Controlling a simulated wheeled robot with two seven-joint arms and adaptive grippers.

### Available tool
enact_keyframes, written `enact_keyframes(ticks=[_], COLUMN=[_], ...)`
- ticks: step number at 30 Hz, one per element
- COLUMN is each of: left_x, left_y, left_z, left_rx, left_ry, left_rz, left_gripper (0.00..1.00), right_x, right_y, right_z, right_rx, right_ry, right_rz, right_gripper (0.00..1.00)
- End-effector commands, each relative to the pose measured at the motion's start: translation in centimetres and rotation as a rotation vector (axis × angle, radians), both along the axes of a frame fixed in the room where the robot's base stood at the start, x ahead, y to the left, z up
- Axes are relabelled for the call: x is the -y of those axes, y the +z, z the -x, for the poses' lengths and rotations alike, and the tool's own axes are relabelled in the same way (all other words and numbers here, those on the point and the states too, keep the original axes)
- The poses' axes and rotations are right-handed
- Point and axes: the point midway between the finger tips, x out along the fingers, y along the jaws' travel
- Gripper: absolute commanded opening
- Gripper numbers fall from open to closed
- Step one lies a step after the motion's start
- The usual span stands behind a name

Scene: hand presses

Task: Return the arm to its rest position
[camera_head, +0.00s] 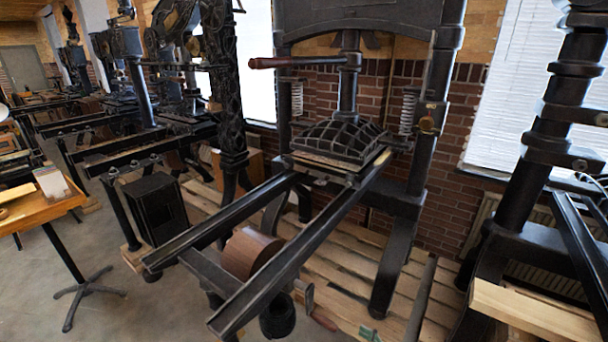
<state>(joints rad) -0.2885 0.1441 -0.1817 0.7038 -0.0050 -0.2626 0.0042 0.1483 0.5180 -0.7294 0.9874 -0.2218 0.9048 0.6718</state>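Neither my left nor my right gripper shows in the head view, and no part of either arm can be made out. A black iron hand press (347,140) stands in front of me, slightly right of centre. Its bar with a reddish wooden handle (283,62) points left at the upper middle. The ribbed platen (338,141) sits low over the bed, and two long rails (290,257) run from it towards me.
More presses stand at the left (130,60) and at the right edge (530,150). A small wooden table (40,208) is at the left. A black box (155,207) stands on the floor near the rails. Grey floor (110,290) is open at the lower left.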

Motion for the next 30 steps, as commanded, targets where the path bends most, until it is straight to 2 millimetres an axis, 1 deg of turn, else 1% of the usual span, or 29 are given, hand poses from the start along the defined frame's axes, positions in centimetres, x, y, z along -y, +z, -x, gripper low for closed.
enact_keyframes(ticks=[1, 5, 10, 14, 17, 20, 23, 26, 29, 30], left_x=[0.1, 0.5, 1.0, 1.5, 1.8, 2.2, 2.6, 2.9, 3.2, 3.4], left_y=[0.6, 1.7, 3.4, 4.6, 5.6, 6.5, 7.5, 8.5, 9.4, 9.8], left_z=[0.1, 0.5, 1.0, 1.5, 1.8, 2.2, 2.5, 2.8, 3.2, 3.3], left_rx=[-0.001, -0.005, -0.011, -0.016, -0.019, -0.023, -0.026, -0.028, -0.032, -0.034], left_ry=[0.0, 0.001, 0.001, 0.002, 0.001, 0.002, 0.002, 0.002, 0.003, 0.003], left_rz=[0.002, 0.005, 0.011, 0.016, 0.021, 0.024, 0.029, 0.032, 0.035, 0.037], left_gripper=[0.4, 0.4, 0.4, 0.4, 0.4, 0.4, 0.4, 0.4, 0.4, 0.4], right_x=[0.2, 1.1, 2.8, 4.3, 5.4, 6.5, 7.5, 8.4, 9.1, 9.4], right_y=[-0.2, -1.5, -4.1, -6.4, -8.2, -10.1, -11.9, -13.5, -15.1, -15.7], right_z=[0.1, 0.2, 1.0, 2.5, 4.1, 6.1, 8.7, 11.6, 15.0, 16.4], right_rx=[-0.012, -0.046, -0.12, -0.19, -0.251, -0.321, -0.395, -0.475, -0.56, -0.597], right_ry=[-0.023, -0.106, -0.235, -0.324, -0.387, -0.443, -0.49, -0.532, -0.565, -0.576], right_rz=[0.01, 0.055, 0.142, 0.214, 0.271, 0.33, 0.39, 0.449, 0.51, 0.534], right_gripper=[0.8, 0.8, 0.8, 0.8, 0.8, 0.8, 0.8, 0.8, 0.8, 0.8])
